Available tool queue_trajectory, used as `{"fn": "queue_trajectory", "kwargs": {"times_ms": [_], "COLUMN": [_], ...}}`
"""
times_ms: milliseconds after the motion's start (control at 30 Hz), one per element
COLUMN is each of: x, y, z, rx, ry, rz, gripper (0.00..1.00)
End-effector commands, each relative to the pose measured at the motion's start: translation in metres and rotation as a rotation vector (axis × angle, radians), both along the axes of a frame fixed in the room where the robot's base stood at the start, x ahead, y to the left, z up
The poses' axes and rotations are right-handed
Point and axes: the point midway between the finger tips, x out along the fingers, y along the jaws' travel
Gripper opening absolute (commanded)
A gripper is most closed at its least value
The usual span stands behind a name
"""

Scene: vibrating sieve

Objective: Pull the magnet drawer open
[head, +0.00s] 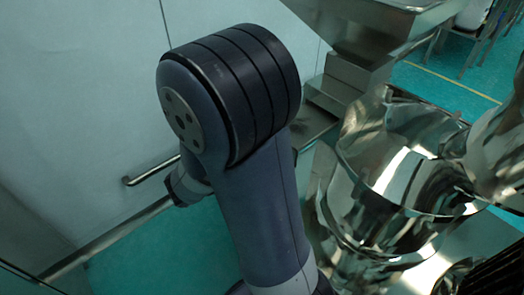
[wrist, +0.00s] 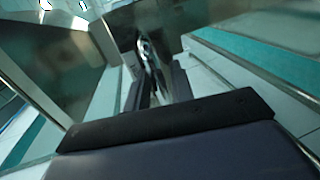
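In the head view, a metal housing (head: 357,78) sits under the steel hopper. I cannot make out the magnet drawer's front there, as my arm covers part of that area. In the wrist view, my gripper (wrist: 158,88) points away from the camera, its two dark fingers apart. A narrow, shiny curved metal piece (wrist: 150,58) shows between or just beyond the fingers. It may be a handle, but blur hides whether the fingers touch it. My gripper is hidden in the head view.
The steel hopper (head: 372,25) is at the upper right of the head view. A shiny round sieve body (head: 400,165) stands at right, close to my arm. Green floor (head: 130,262) shows at lower left.

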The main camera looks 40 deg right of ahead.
Motion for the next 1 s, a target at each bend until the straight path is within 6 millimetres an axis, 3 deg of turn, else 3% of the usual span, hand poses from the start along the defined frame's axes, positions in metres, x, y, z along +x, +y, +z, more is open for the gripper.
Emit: {"fn": "queue_trajectory", "kwargs": {"times_ms": [467,1000], "x": [0.001,-0.006], "y": [0.009,0.088], "z": [0.003,0.020], "rx": [-0.002,0.000], "ry": [-0.002,-0.002], "rz": [0.005,0.005], "gripper": [0.29,0.29]}}
